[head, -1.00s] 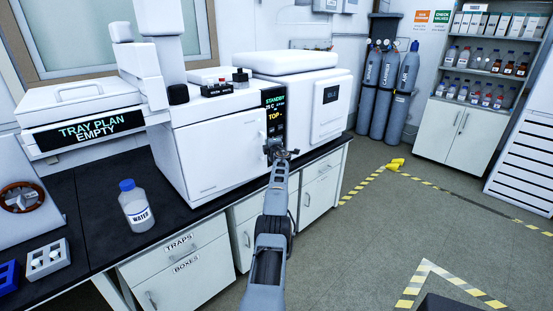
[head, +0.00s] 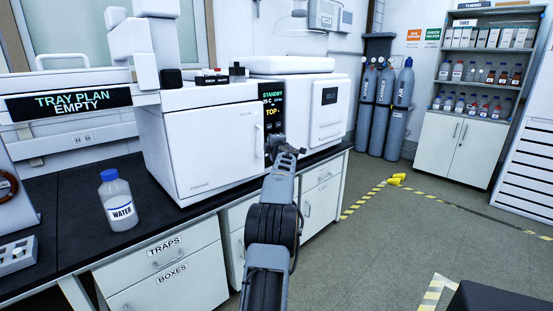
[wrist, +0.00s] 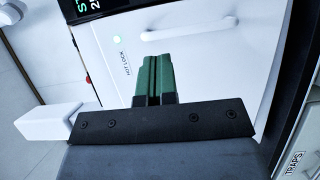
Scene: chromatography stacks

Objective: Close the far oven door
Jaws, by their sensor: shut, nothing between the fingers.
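The far oven (head: 297,68) is the white unit on the right part of the bench. Its door (head: 325,122) has a small dark window and a handle low down; whether it stands ajar I cannot tell. The near oven's door (head: 208,150) appears flush with its front; its handle and a "HOT LOCK" label on a white panel (wrist: 215,70) show in the wrist view. My gripper (head: 277,142) is at the bench front, before the dark display between the ovens. Its green fingers (wrist: 154,78) are shut and empty in the wrist view.
A water bottle (head: 118,203) stands on the black bench (head: 75,215) at left. A white block (wrist: 48,124) juts out beside my gripper in the wrist view. Gas cylinders (head: 383,110) stand beyond the bench. The floor (head: 385,240) at right is mostly clear.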

